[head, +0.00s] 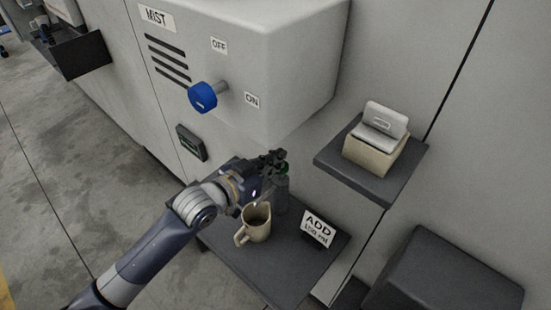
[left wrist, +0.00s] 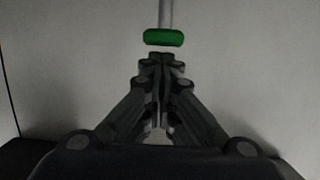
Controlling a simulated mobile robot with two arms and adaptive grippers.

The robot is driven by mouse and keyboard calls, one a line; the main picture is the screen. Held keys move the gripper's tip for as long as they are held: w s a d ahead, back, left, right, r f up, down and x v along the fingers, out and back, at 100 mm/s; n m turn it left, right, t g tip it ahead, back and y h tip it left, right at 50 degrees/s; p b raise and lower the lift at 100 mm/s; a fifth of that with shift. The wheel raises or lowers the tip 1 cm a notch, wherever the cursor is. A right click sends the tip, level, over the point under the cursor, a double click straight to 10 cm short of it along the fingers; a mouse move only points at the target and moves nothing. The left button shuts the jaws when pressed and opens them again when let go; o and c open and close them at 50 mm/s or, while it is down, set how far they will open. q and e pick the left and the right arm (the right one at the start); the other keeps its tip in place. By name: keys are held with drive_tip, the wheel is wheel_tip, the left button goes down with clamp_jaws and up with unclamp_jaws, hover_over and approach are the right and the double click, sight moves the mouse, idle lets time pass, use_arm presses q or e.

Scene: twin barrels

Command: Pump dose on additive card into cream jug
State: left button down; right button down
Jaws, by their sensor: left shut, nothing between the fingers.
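The cream jug (head: 257,224) stands upright on a dark shelf (head: 270,268), its handle to the left. Right behind it is a grey-green bottle (head: 281,192) with a green pump top, partly hidden by my gripper. The green pump head (left wrist: 164,38) on its pale stem shows in the left wrist view just beyond my fingertips. The additive card (head: 319,229) reads "ADD" and an amount that looks like 150 ml. My left gripper (head: 272,160) is shut and empty, at the pump top; I cannot tell whether it touches. My right gripper is not in view.
A grey cabinet marked "MIST" has a blue knob (head: 203,96) between OFF and ON labels, and a small dark display (head: 191,143). A higher shelf (head: 401,180) at right holds a cream block with a grey top (head: 379,137). A dark box (head: 447,272) is at lower right.

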use_arm(q)
drive_tip(key=shift+d, duration=0.1)
drive_tip(key=shift+f+b, duration=0.75)
drive_tip(key=shift+f, duration=0.9)
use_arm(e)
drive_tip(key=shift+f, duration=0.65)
use_arm(q)
drive_tip(key=shift+r, duration=0.15)
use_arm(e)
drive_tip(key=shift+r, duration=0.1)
